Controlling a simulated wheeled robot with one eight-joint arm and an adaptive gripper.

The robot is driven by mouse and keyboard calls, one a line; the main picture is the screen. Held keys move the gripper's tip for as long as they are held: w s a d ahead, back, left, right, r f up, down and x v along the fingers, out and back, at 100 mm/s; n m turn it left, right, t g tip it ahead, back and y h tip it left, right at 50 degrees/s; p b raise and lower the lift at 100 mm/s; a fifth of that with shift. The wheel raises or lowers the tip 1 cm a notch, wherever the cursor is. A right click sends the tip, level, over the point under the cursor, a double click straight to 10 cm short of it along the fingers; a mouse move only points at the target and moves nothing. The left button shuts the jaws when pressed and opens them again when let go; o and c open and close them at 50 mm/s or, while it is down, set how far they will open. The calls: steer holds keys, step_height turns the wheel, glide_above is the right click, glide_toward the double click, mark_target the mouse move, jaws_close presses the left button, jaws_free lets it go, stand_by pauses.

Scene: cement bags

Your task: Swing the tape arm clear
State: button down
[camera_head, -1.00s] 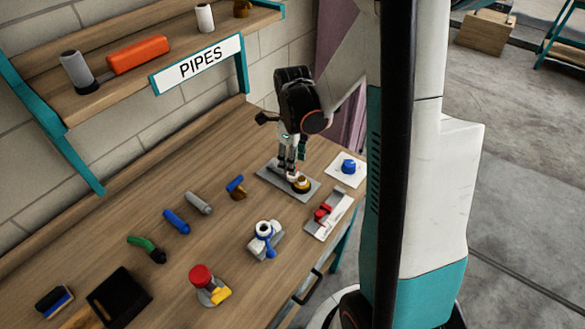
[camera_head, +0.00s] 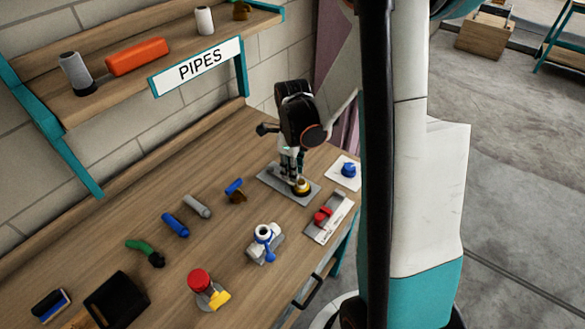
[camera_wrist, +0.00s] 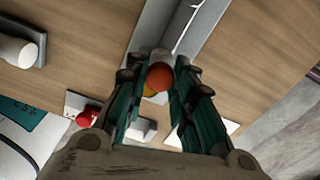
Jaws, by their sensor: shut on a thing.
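My gripper (camera_head: 291,172) points down over a flat grey plate (camera_head: 268,182) near the table's far right end. In the wrist view its two fingers (camera_wrist: 159,80) close around an orange-red ball-shaped knob (camera_wrist: 159,75). A little yellow shows just below the knob. In the head view a round brass-yellow piece with a dark base (camera_head: 302,187) sits on the plate beside the fingertips. My fingers hide part of what is on the plate, and I cannot make out the full shape of the tape arm.
A white square with a blue knob (camera_head: 348,170) lies right of the plate. A pale plate with a red piece (camera_head: 323,214) lies in front of it. A blue and brown piece (camera_head: 235,190) lies left. A shelf with a PIPES sign (camera_head: 198,66) hangs over the table's back.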

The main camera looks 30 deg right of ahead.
steer(key=shift+d, duration=0.1)
steer(key=d+n, duration=0.1)
steer(key=w+n+b, duration=0.1)
steer(key=shift+d+n, duration=0.35)
steer(key=shift+n, duration=0.05)
steer(key=shift+w+d+n, duration=0.4)
steer(key=shift+d+n, duration=0.1)
steer(key=shift+n, duration=0.4)
steer(key=w+n, duration=0.1)
steer(key=w+d+n, duration=0.1)
steer(key=n, duration=0.1)
steer(key=d+n+b, duration=0.1)
steer(key=shift+w+n, duration=0.3)
steer(key=shift+w, duration=0.1)
steer(key=w+n, duration=0.2)
steer(key=n, duration=0.1)
steer(key=w+n, duration=0.1)
steer(key=shift+w+d+b, duration=0.1)
steer(key=shift+d+b, duration=0.2)
steer(key=shift+w+a+n, duration=0.15)
steer(key=shift+w+n, duration=0.65)
steer(key=shift+n, duration=0.4)
steer(key=shift+w+a+n, duration=0.1)
steer(key=shift+w+n, duration=0.65)
steer(key=shift+n, duration=0.45)
